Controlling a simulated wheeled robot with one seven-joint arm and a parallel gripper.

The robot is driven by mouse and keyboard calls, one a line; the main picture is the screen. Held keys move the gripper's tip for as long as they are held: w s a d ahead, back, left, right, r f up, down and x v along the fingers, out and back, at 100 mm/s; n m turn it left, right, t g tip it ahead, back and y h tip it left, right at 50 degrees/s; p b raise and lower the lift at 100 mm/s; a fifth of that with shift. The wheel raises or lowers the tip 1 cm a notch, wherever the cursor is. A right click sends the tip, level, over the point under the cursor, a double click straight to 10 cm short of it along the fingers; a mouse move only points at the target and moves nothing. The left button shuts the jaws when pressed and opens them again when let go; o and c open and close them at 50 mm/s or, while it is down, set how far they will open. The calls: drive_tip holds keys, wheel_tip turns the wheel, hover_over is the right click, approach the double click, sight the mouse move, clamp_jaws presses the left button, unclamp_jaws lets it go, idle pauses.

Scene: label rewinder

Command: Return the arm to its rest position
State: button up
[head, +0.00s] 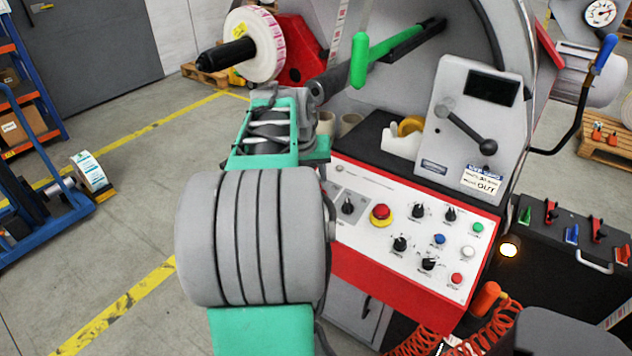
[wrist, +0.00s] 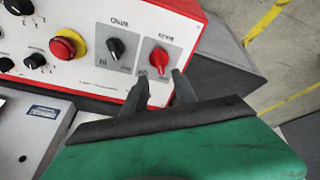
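My gripper (wrist: 160,92) shows in the wrist view as two dark fingers held apart, with a gap and nothing between them. The fingertips are close to a red selector knob (wrist: 159,57) on the white control panel (wrist: 98,72); I cannot tell whether they touch anything. A black selector knob (wrist: 116,48) is left of the red one. In the head view my grey and green arm stands bent in front of the panel's left end. It hides the gripper and the red selector knob there.
The machine's control panel (head: 390,262) is right beside my arm. A green-handled lever (head: 359,60) and a label roll (head: 253,45) on a black spindle are above and behind. A blue cart (head: 30,215) stands at the left. Floor between cart and arm is clear.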

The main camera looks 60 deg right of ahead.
drive_tip(key=shift+a+r, duration=0.2)
drive_tip(key=shift+r, duration=0.1)
drive_tip(key=a+f+n+y, duration=0.1)
drive_tip(key=a+f+y, duration=0.2)
drive_tip(key=a+f, duration=0.8)
drive_tip(key=w+a+r+n+t+p, duration=0.1)
drive_tip(key=w+a+r+n, duration=0.2)
drive_tip(key=a, duration=0.8)
drive_tip(key=w+a+r+n+t+y+p, duration=0.1)
drive_tip(key=a+n, duration=0.4)
drive_tip(key=a, duration=0.7)
drive_tip(key=w+a+r+n+t+p, duration=0.1)
drive_tip(key=w+a+r+n, duration=0.3)
drive_tip(key=a, duration=0.8)
drive_tip(key=shift+w+r+n+y+p, duration=0.4)
drive_tip(key=shift+w+r+p, duration=0.3)
drive_tip(key=shift+w, duration=0.15)
